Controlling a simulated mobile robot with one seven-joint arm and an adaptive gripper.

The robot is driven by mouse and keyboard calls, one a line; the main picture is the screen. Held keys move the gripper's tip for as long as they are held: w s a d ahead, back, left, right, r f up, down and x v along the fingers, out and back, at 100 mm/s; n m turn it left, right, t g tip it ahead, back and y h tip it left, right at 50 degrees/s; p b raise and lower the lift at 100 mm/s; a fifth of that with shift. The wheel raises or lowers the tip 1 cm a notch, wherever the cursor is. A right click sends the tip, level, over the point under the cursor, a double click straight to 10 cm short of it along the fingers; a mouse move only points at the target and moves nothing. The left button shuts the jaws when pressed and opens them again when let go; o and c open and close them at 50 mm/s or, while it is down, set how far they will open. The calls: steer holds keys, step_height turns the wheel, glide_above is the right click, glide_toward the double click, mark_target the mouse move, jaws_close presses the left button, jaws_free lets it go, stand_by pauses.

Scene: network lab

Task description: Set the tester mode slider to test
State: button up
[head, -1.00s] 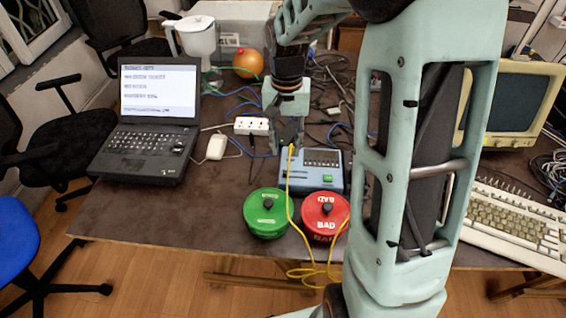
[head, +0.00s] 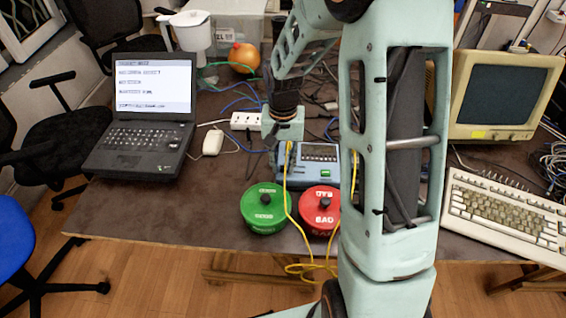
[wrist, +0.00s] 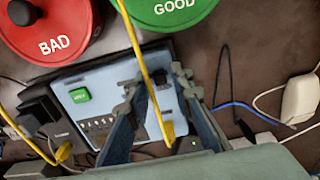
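The tester (head: 309,178) is a blue-grey box on the table with a green button and a dark panel. In the wrist view its light blue face (wrist: 103,78) lies under my gripper (wrist: 156,82). My gripper is open, its two fingers apart over the tester's face with a dark slot (wrist: 163,78) between them. I cannot make out the slider or its setting. A yellow cable (wrist: 140,55) crosses the view between the fingers. In the head view my gripper is at the tester's left end, its fingertips mostly hidden.
A green GOOD tin (head: 265,212) and a red BAD tin (head: 320,213) stand in front of the tester. A laptop (head: 140,140) and white mouse (head: 213,142) are left, a power strip (head: 248,121) behind. A keyboard (head: 500,215) and monitor (head: 505,95) are right. Loose cables surround the tester.

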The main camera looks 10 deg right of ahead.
jaws_close()
steer(key=shift+s+d, duration=0.2)
steer(key=shift+d, duration=0.45)
steer(key=shift+s+d, duration=0.2)
steer(key=shift+d, duration=0.4)
steer(key=shift+o, duration=1.7)
jaws_free()
step_height(320, 180, up, 12)
